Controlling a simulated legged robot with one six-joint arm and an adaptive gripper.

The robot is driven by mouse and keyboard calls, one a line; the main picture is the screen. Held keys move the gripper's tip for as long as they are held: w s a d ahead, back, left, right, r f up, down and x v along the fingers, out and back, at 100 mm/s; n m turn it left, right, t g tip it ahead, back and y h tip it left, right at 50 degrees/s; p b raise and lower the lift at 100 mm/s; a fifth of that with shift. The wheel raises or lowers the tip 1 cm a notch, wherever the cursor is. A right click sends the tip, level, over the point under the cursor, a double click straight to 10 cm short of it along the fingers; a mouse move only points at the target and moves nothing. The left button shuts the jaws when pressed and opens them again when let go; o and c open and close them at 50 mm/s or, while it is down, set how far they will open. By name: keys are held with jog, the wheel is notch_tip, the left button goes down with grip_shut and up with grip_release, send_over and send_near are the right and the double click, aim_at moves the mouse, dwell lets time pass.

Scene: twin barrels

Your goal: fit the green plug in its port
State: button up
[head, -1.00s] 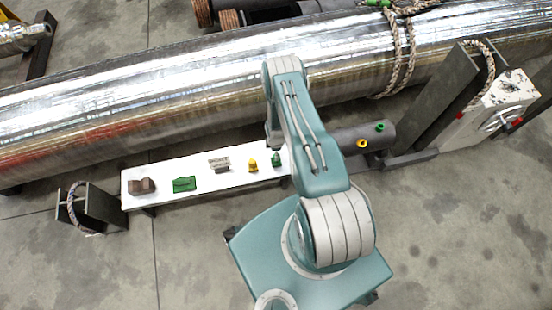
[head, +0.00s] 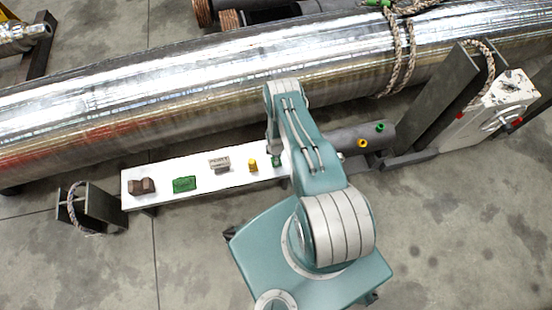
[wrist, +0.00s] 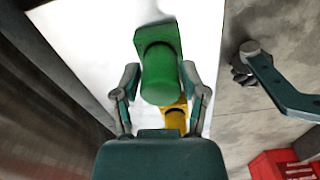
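The green plug (head: 276,161) stands near the right end of a white shelf, partly hidden by my arm in the head view. In the wrist view the green plug (wrist: 161,62) lies between the two fingers of my gripper (wrist: 160,78). The fingers are on either side of it and look open, with little room left; contact cannot be told. A green port (head: 380,127) sits on a dark grey barrel (head: 350,139), right of the shelf and partly behind my arm.
A yellow plug (head: 252,166) stands close left of the green one. A yellow port (head: 362,143) is near the green port. A large shiny pipe (head: 180,95) runs behind the shelf.

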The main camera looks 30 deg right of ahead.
grip_shut()
jog(key=shift+r, duration=0.7)
dwell(0.3)
jog(key=shift+r, duration=3.55)
jog(key=shift+d, duration=0.1)
